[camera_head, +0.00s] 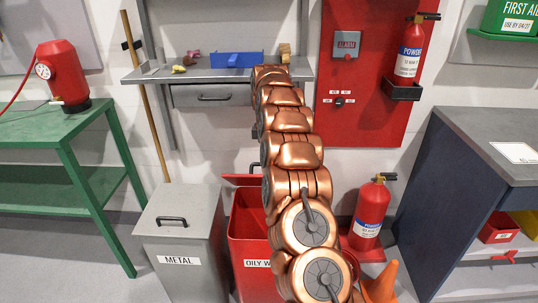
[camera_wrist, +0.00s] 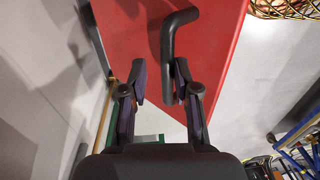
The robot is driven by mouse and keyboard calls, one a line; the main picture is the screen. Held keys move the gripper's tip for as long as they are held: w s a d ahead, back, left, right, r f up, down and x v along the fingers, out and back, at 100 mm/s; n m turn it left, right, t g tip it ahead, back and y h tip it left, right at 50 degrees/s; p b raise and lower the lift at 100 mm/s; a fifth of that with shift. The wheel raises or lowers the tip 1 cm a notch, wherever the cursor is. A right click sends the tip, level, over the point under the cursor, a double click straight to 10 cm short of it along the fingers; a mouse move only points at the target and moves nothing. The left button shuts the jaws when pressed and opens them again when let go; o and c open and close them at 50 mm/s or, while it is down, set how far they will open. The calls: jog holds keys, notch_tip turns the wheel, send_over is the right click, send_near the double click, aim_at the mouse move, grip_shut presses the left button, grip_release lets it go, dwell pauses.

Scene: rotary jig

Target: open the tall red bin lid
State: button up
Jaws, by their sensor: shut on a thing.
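The tall red bin (camera_head: 240,250), labelled "OILY W...", stands on the floor partly behind my copper arm. Its inside shows at the top, so it stands open. Its red lid (camera_head: 240,180) is raised at the back edge, mostly hidden by my arm. In the wrist view the red lid (camera_wrist: 130,30) fills the upper middle, with a bent black handle (camera_wrist: 168,45) on it. My gripper (camera_wrist: 160,85) is at the handle, shut on it, though the exact contact is hard to see. The gripper is hidden in the head view.
A grey bin (camera_head: 180,235) labelled "METAL" stands close on the left, its lid down. A red extinguisher (camera_head: 371,212) and an orange cone (camera_head: 381,283) stand on the right. A grey shelf (camera_head: 210,73) with a drawer is above, behind my arm.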

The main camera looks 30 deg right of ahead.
jog(key=o, duration=0.3)
jog(key=shift+w+d+f+g, duration=0.15)
jog(key=shift+w+f+g, duration=0.15)
jog(key=shift+w+f, duration=0.85)
jog(key=shift+o, duration=0.2)
jog(key=shift+s+r, duration=0.85)
jog(key=shift+r, duration=0.25)
notch_tip(320, 180, up, 8)
jog(key=shift+w+f, duration=0.2)
jog(key=shift+f, duration=0.05)
